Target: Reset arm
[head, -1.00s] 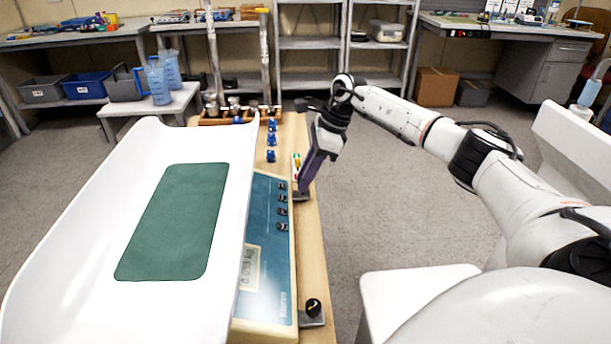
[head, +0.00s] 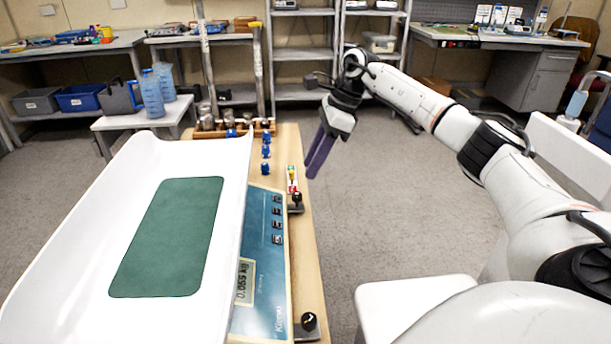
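My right gripper (head: 319,150) is in the head view, to the right of the wooden table's far half. Its purple fingers point down and to the left, clear of the table edge, and hold nothing that I can see. The fingers look close together, but the angle hides whether they touch. My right arm reaches in from the right side of the picture. My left gripper is not in view.
A white scale tray with a green mat (head: 170,237) fills the left front. Small blue pieces (head: 266,152) and a small coloured item (head: 292,179) sit on the wooden table (head: 308,262). Open floor lies to the right.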

